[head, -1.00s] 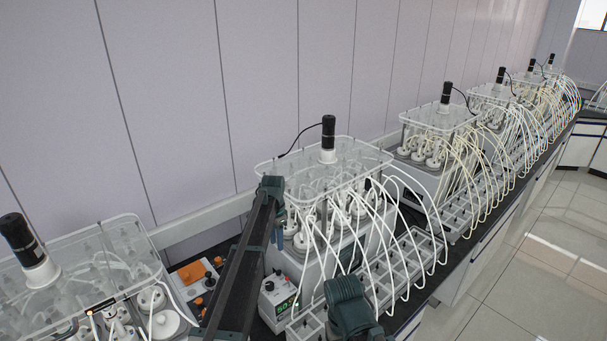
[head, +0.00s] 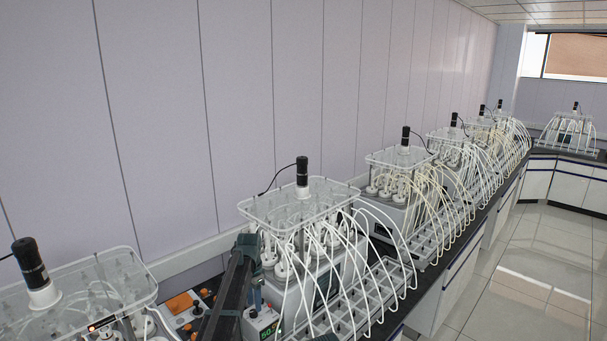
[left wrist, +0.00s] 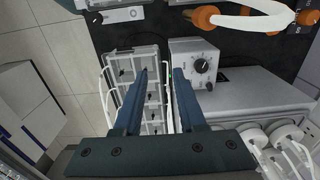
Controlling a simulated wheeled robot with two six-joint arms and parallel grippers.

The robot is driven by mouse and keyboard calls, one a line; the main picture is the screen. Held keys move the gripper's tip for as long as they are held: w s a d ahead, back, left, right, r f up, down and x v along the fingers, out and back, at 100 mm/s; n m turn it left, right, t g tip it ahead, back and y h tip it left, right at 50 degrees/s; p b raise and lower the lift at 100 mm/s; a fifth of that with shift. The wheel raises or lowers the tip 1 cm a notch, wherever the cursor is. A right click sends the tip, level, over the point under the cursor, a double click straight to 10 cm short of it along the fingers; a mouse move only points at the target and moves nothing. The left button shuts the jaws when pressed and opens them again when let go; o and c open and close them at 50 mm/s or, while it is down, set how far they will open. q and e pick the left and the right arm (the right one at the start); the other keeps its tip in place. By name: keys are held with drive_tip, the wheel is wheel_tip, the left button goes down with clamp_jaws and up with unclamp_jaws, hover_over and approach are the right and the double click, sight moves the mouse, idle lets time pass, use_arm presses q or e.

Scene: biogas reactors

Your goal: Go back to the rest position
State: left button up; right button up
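My left gripper (left wrist: 159,72) shows in the left wrist view with its two dark blue fingers apart and nothing between them. Beyond the fingers are a grey tray rack (left wrist: 150,62) and a white control box with a black knob (left wrist: 201,65). In the head view my left arm rises from the bottom edge in front of the nearest whole reactor (head: 300,205). Its blue fingers (head: 257,296) show partly there, above the control box with a green display (head: 262,325). My right gripper is out of view.
A row of reactors (head: 402,158) with clear lids, black motors and white tubes runs along the wall bench. Another reactor (head: 40,290) stands at the left. Orange-handled items (left wrist: 240,20) lie on the dark bench top. The tiled floor (head: 540,260) at the right is clear.

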use_arm(q)
drive_tip(key=s+d+f+n+b, duration=0.1)
drive_tip(key=s+d+f+b, duration=0.2)
drive_tip(key=s+f+b, duration=0.4)
drive_tip(key=s+d+f+n+b, duration=0.2)
drive_tip(key=s+f+b, duration=0.5)
drive_tip(key=s, duration=1)
drive_tip(key=s+d+f+n+y+b, duration=0.1)
drive_tip(key=s+d+f+b, duration=0.4)
drive_tip(key=s, duration=0.7)
wheel_tip(320, 180, down, 3)
drive_tip(key=shift+r+n+b, duration=0.1)
drive_tip(key=shift+n+b, duration=0.5)
drive_tip(key=shift+b, duration=0.35)
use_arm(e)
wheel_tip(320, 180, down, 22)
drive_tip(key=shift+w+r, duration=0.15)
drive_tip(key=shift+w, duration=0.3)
